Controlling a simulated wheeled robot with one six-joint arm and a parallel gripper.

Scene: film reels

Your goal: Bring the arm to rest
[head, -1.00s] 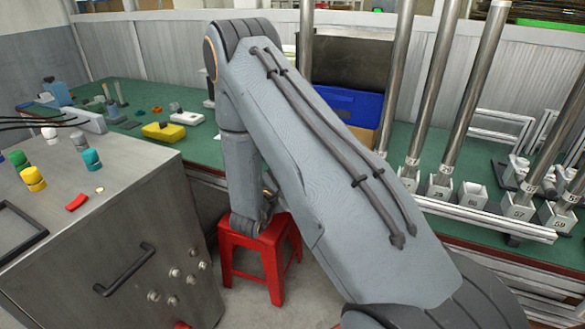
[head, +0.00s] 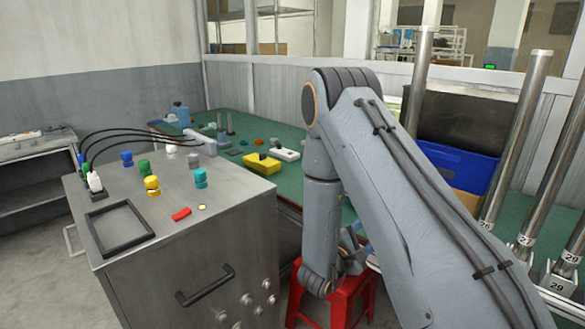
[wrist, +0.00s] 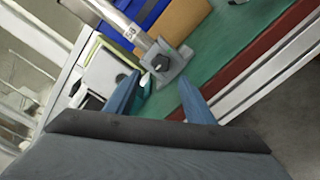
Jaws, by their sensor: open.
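My arm (head: 400,190) is bent, with its elbow high at the centre right of the head view and its forearm hanging down. My gripper (wrist: 157,88) is open in the wrist view, its two blue fingers apart with nothing held between them. Beyond the fingers, a metal post foot with a dark knob (wrist: 163,62) stands at the green bench's edge; it looks apart from them. In the head view the gripper end is low, above or beside a red stool (head: 335,300), and is partly hidden by the arm.
A grey metal cabinet (head: 190,260) with coloured knobs stands at the left. The green bench (head: 225,128) behind holds a yellow block (head: 261,164), a blue bin (head: 458,168) and tall metal posts (head: 520,140) on the right. Bare floor (head: 50,260) shows at the far left.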

